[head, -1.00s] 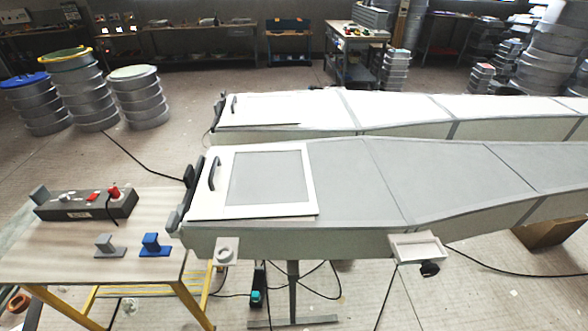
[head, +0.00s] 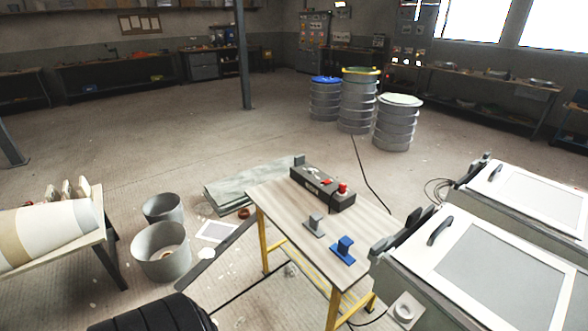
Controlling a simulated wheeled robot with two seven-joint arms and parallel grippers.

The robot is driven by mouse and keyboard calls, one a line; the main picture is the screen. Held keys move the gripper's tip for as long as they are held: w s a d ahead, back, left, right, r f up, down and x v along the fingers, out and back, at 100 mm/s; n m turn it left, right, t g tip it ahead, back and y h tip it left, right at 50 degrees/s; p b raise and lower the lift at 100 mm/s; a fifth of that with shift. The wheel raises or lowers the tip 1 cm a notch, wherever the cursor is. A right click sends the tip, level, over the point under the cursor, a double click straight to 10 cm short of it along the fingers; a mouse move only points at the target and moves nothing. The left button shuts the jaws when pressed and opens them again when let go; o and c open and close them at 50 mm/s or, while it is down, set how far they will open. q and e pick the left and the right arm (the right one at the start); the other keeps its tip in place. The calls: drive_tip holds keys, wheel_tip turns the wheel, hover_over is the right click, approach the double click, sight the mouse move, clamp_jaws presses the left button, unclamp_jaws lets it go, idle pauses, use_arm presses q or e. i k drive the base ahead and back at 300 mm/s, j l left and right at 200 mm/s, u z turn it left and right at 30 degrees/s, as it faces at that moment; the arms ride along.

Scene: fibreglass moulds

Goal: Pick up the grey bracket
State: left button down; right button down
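The grey bracket (head: 314,225) stands on the near part of a small wooden-topped table (head: 279,204) with yellow legs. A blue bracket (head: 343,250) of similar shape stands to its right and nearer, apart from it. Another grey block (head: 299,160) shows at the table's far left corner, behind the control box. Neither of my grippers shows in the head view.
A dark control box (head: 322,188) with a red plug lies along the table's far side. White-framed moulds (head: 500,275) stand close on the right. Buckets (head: 162,250) and a roll on a bench (head: 45,235) are at left. Drums (head: 357,100) stand behind, with open floor to their left.

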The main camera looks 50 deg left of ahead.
sight(311, 224)
drive_tip(key=u, duration=1.35)
drive_tip(key=i+j, duration=0.2)
drive_tip(key=j, duration=0.15)
drive_tip(key=i+j, duration=0.15)
drive_tip(key=j, duration=0.2)
